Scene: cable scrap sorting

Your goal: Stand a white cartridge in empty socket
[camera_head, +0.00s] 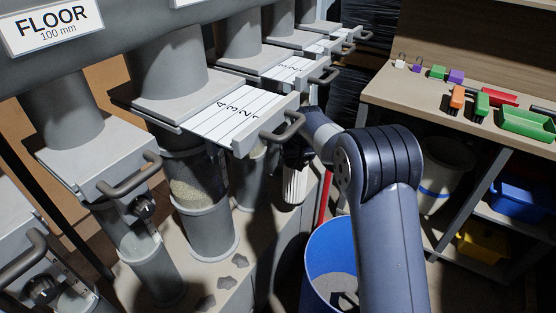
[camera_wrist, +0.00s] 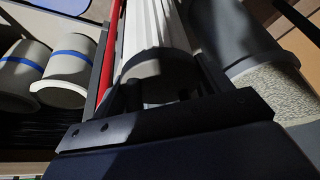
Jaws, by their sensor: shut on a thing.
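The white ribbed cartridge (camera_head: 294,186) hangs roughly upright below my gripper (camera_head: 298,152), beside the grey column structure in the head view. In the wrist view, the cartridge (camera_wrist: 150,28) lies between the two dark fingers of my gripper (camera_wrist: 162,88), with its rounded end face in shadow. My gripper is shut on it. The arm and the slide gates partly cover the grip in the head view. I cannot make out an empty socket in either view.
Grey vertical tubes with handled slide gates (camera_head: 238,118) stand close on the left. A blue bin (camera_head: 325,240) is below the arm. A red post (camera_head: 325,195) is right of the cartridge. A workbench (camera_head: 400,91) with coloured trays stands at right.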

